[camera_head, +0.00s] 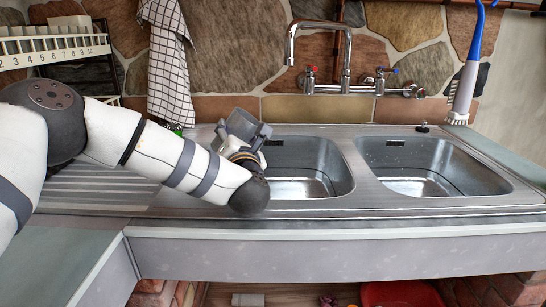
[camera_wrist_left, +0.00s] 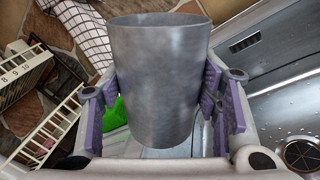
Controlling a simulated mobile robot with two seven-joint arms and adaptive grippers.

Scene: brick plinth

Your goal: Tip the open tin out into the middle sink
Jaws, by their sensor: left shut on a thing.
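My left gripper (camera_head: 246,137) is shut on a grey metal tin (camera_head: 242,123), just left of the nearer basin at the picture's middle. In the left wrist view the gripper's purple-padded fingers (camera_wrist_left: 165,110) press on both sides of the tin (camera_wrist_left: 158,80). Its rim is at the top of that view; its contents are hidden. The middle sink basin (camera_head: 330,162) shows in the head view, its left part hidden by my arm. Its wall with a slot also shows in the left wrist view (camera_wrist_left: 262,55). My right gripper is not in view.
Another steel basin (camera_head: 430,155) lies to the right. A tap (camera_head: 345,75) stands behind the basins. A ribbed drainboard (camera_head: 100,185) lies under my left arm. A checked towel (camera_head: 170,70) hangs behind, with a green object (camera_wrist_left: 115,113) near it. A blue-handled brush (camera_head: 466,85) stands at right.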

